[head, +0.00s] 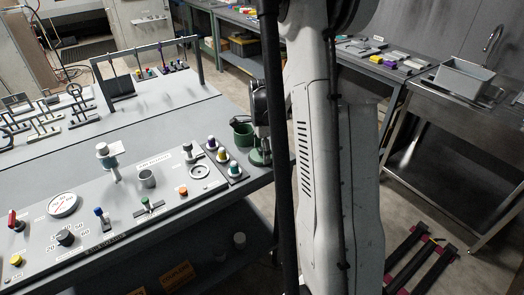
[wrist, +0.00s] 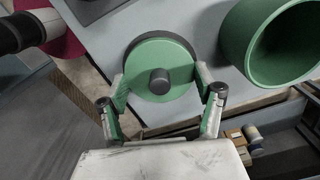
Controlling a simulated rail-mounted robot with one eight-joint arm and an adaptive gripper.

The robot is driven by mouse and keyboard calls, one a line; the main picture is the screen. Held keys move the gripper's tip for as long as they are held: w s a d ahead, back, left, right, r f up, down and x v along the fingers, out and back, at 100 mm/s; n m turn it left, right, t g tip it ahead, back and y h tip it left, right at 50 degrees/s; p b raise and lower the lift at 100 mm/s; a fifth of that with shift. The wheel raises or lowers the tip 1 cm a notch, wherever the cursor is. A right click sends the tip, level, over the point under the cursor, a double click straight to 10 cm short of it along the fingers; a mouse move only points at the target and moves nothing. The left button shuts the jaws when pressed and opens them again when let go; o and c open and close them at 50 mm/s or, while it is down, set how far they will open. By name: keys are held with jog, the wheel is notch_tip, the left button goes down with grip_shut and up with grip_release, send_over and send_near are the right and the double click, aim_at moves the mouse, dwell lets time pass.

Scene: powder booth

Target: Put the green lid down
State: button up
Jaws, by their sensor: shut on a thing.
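The green lid (wrist: 146,82), round with a dark knob and dark rim, is between the two fingers of my gripper (wrist: 161,78) in the wrist view. The green-padded fingers are shut on its opposite sides. In the head view the lid (head: 259,158) shows below my gripper (head: 260,146), close to the right edge of the grey table (head: 215,112). I cannot tell whether its underside touches the table. An open green pot (head: 241,134) stands just left of it; in the wrist view the pot (wrist: 231,44) is at upper right, apart from the lid.
A control panel (head: 120,200) with a gauge, knobs and coloured buttons covers the table's front. Black metal racks (head: 45,118) stand at the back left. A sink bench (head: 440,110) is at the right. Some bare tabletop lies left of the pot.

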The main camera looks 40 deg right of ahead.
jog(key=shift+f, duration=0.15)
jog(key=o, duration=1.2)
jog(key=shift+c, duration=0.2)
notch_tip(320, 180, up, 12)
jog(key=s+a+r+n+t, duration=0.1)
jog(key=a+r+n, duration=0.4)
jog(key=a, duration=0.4)
jog(key=s+a+r+n+t, duration=0.1)
jog(key=s+a+n+t, duration=0.1)
jog(key=s+a+n, duration=0.3)
jog(key=s+a+r+n+t, duration=0.1)
jog(key=s+a+n, duration=0.4)
jog(key=a, duration=0.5)
jog(key=s+a+r+n+t, duration=0.1)
jog(key=s+a+n+t, duration=0.2)
jog(key=s+a+n, duration=0.2)
jog(key=a+n, duration=0.2)
jog(key=a, duration=0.1)
jog(key=shift+a+r+n, duration=0.35)
jog(key=shift+r+n, duration=0.05)
